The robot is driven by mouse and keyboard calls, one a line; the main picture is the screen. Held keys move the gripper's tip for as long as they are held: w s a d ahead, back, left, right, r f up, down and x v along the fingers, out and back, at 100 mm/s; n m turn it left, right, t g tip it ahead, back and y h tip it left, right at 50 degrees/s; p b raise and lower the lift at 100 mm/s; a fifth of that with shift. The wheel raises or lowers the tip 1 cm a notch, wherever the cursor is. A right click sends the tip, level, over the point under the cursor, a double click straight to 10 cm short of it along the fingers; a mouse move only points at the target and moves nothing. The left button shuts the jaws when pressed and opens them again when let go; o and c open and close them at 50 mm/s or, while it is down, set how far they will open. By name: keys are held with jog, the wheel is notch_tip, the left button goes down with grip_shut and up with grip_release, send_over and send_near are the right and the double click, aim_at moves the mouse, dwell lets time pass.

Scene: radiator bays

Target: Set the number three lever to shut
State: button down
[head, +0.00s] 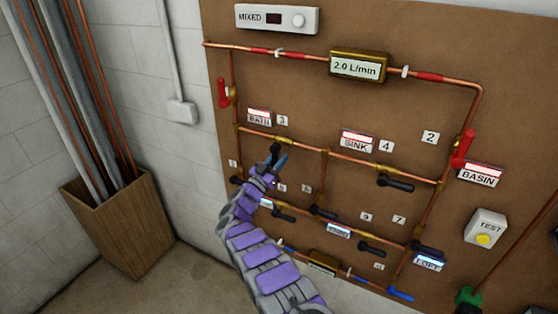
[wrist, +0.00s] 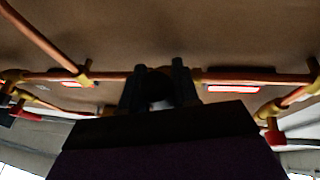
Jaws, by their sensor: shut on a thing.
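The number 3 card (head: 282,120) is beside the BATH label on the brown board. Below it, a copper pipe carries a brass valve (head: 284,141) with a black lever (head: 275,150). The lever appears to point down, across the pipe, though its lower end is hidden by my gripper. My gripper (head: 276,161) is at this lever, shut on it. In the wrist view, the two dark fingers of my gripper (wrist: 158,88) stand either side of a dark shape in front of the pipe (wrist: 105,76).
Other black levers are close by, one right (head: 396,183) and one below (head: 322,212). A red lever (head: 222,93) is upper left, another (head: 464,148) at right. A wooden box of pipes (head: 125,225) stands left. The floor between box and board looks clear.

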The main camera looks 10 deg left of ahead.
jog(key=shift+a+r, duration=0.3)
jog(key=shift+r, duration=0.25)
jog(key=c, duration=1.2)
grip_release()
jog(key=shift+o, duration=1.3)
jog(key=shift+s+a+f, duration=0.1)
jog(key=shift+s, duration=0.05)
jog(key=shift+a+f, duration=0.1)
jog(key=shift+f, duration=0.15)
jog(key=shift+d+f, duration=0.1)
jog(key=shift+d, duration=0.2)
jog(key=v, duration=1.7)
jog(key=shift+a+f+p, duration=0.2)
jog(key=shift+a+p, duration=0.15)
jog(key=shift+p, duration=0.05)
